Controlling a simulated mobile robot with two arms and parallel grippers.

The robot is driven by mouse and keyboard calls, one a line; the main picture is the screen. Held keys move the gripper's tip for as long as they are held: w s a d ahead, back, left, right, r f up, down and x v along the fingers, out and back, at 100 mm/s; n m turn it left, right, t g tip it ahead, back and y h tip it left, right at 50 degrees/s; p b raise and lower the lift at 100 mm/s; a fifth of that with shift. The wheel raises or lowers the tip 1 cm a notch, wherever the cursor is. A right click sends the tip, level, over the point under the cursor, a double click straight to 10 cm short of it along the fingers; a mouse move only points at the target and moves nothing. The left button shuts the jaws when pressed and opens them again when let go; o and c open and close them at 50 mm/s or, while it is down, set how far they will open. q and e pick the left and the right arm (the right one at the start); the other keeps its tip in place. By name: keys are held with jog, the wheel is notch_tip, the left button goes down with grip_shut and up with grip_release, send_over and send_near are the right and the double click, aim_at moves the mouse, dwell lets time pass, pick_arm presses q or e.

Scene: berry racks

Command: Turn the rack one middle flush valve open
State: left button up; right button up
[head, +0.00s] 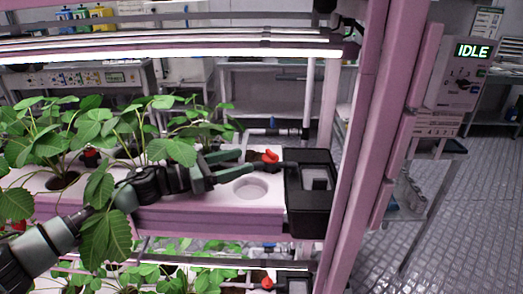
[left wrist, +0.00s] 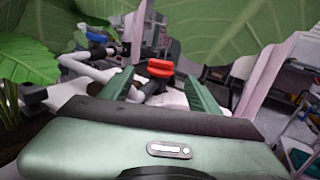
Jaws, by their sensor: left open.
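The red valve handle (head: 270,156) sits on a pipe fitting at the right end of the rack's planted shelf, beside a black box (head: 312,190). In the left wrist view the red handle (left wrist: 160,68) shows ahead, between and a little beyond my green fingers. My left gripper (head: 247,162) is open and empty, its fingertips just left of the handle. I cannot tell whether they touch it. In the left wrist view my left gripper (left wrist: 160,86) spreads its fingers either side of the pipe. My right gripper is not in view.
Strawberry plants (head: 100,135) crowd the shelf around my left arm, and leaves hang over the left wrist view. An empty round hole (head: 250,188) lies below the gripper. A pink rack post (head: 365,140) stands right. Another red handle (head: 267,283) is on the lower tier.

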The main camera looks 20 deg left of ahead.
aim_at(268, 154)
pick_arm(q)
jog(key=p+x, duration=0.2)
jog(key=x, duration=0.4)
jog(key=shift+d+r, duration=0.15)
jog(key=shift+d, duration=0.1)
jog(key=shift+w+d+p, duration=0.3)
jog(key=shift+w+d, duration=0.05)
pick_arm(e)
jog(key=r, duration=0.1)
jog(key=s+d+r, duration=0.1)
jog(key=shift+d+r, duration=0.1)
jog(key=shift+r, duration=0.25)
pick_arm(q)
grip_shut()
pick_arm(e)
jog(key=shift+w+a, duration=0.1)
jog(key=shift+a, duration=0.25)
